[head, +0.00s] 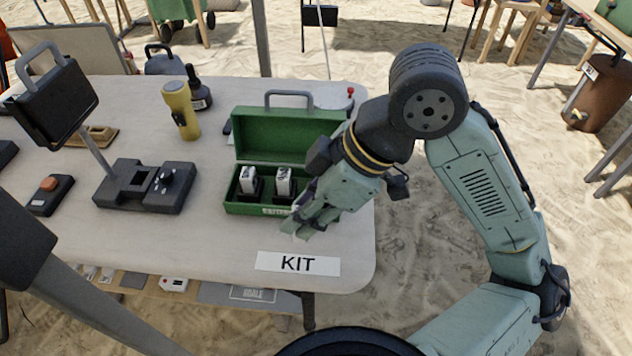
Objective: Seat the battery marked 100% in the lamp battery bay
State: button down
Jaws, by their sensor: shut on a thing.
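The lamp has a dark head (50,97) on a thin grey arm. Its black base (118,198) has a square recess, the battery bay (131,177), which looks empty. Two pale batteries, a left one (248,179) and a right one (284,180), stand upright in the open green case (268,128). Their charge marks are too small to read. My gripper (303,229) is low at the case's front right corner, fingers pointing down and left. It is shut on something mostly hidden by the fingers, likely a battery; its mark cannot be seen.
A yellow flashlight (180,110) and a dark bottle (200,93) stand between lamp and case. A box with an orange button (50,190) lies left of the lamp base. The KIT label (297,263) is at the front edge. Table between lamp base and case is clear.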

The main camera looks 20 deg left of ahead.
aim_at(128, 184)
jog(key=k+j+u, duration=0.15)
jog(key=k+u, duration=0.2)
jog(key=u, duration=0.15)
jog(key=k+j+u, duration=0.3)
jog(key=u, duration=0.2)
